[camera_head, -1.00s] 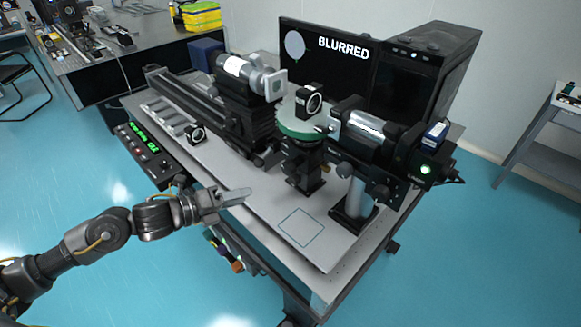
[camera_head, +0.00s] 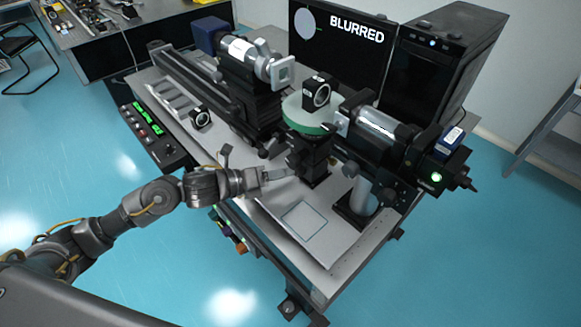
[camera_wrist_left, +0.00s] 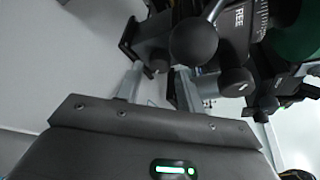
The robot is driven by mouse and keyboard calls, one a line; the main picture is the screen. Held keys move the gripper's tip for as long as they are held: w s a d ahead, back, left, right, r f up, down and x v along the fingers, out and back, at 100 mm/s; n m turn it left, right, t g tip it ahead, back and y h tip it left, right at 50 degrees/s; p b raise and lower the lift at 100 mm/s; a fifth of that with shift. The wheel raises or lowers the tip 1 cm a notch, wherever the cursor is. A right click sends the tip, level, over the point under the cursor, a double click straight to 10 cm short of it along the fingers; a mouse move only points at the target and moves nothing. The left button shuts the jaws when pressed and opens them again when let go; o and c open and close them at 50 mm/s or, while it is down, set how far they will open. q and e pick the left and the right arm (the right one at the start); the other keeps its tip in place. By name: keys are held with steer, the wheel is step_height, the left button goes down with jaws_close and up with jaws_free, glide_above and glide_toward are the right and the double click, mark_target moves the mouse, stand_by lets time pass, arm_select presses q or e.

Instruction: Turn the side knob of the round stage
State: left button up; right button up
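The round stage (camera_head: 305,127) is a disc with a green rim on a black mount (camera_head: 311,162), right of centre on the table. A small dark knob (camera_head: 271,149) sticks out from the mount's left side. My left gripper (camera_head: 278,174) is just left of and below the mount. In the left wrist view its two grey fingers (camera_wrist_left: 158,88) stand apart with nothing visible between them. Beyond them show a dark ball-ended part (camera_wrist_left: 194,42) and a short cylindrical knob (camera_wrist_left: 235,80) below a "FREE" marking; contact is not visible. My right gripper is out of view.
A camera barrel (camera_head: 380,130) on a post is close on the right, a lens unit (camera_head: 250,60) at the back left. A bare plate with an outlined square (camera_head: 304,221) lies in front. A monitor (camera_head: 340,50) reads "BLURRED".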

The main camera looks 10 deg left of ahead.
mark_target(299, 171)
arm_select(q)
steer(key=shift+x, duration=1.1)
steer(key=shift+w+d+f, duration=0.1)
steer(key=shift+w+d, duration=0.2)
steer(key=shift+d, duration=0.1)
steer(key=c, duration=0.7)
steer(key=m+y+b, duration=0.1)
steer(key=m+b, duration=0.1)
steer(key=shift+s+d+f+b, duration=0.1)
steer(key=shift+f+b, duration=0.05)
steer(key=shift+b, duration=0.25)
steer(key=shift+r+m+y+b, duration=0.2)
steer(key=shift+m+y+b, duration=0.2)
steer(key=shift+m, duration=0.1)
steer(key=shift+r, duration=0.1)
